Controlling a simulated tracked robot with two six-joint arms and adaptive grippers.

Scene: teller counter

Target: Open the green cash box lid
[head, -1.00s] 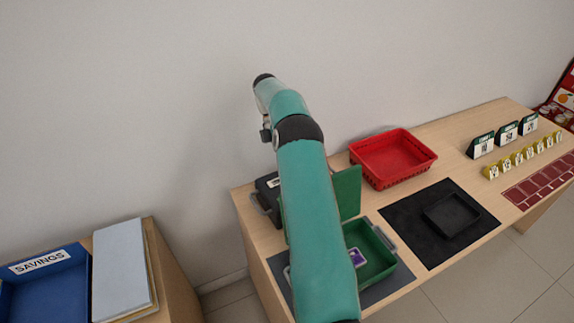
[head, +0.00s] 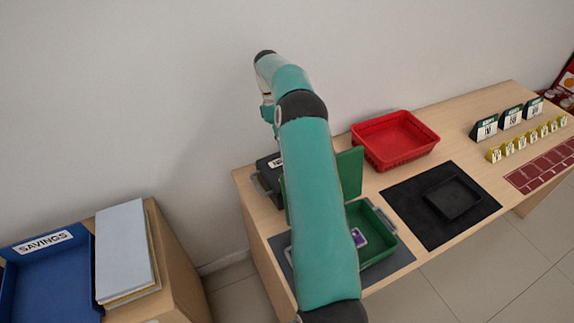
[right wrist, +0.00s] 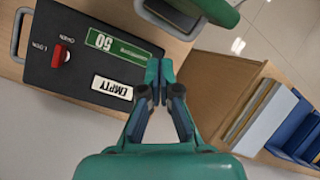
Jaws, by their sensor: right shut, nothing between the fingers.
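The green cash box (head: 385,246) stands on a dark grey mat on the counter in the head view, partly hidden behind my arm. Its green lid (head: 351,172) stands raised, roughly upright, at the back of the box. A purple-and-white item (head: 358,238) shows inside. In the right wrist view my right gripper (right wrist: 160,73) is shut and empty beside the corner of a black box (right wrist: 85,60), with its fingertips near a green "50" label. My left gripper is in no view.
The black box also shows in the head view (head: 268,166), behind the cash box. A red basket (head: 396,158) and a black mat (head: 417,232) with a small tray lie to the right. A blue savings tray (head: 22,262) and a folder stack (head: 122,250) stand left, past a floor gap.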

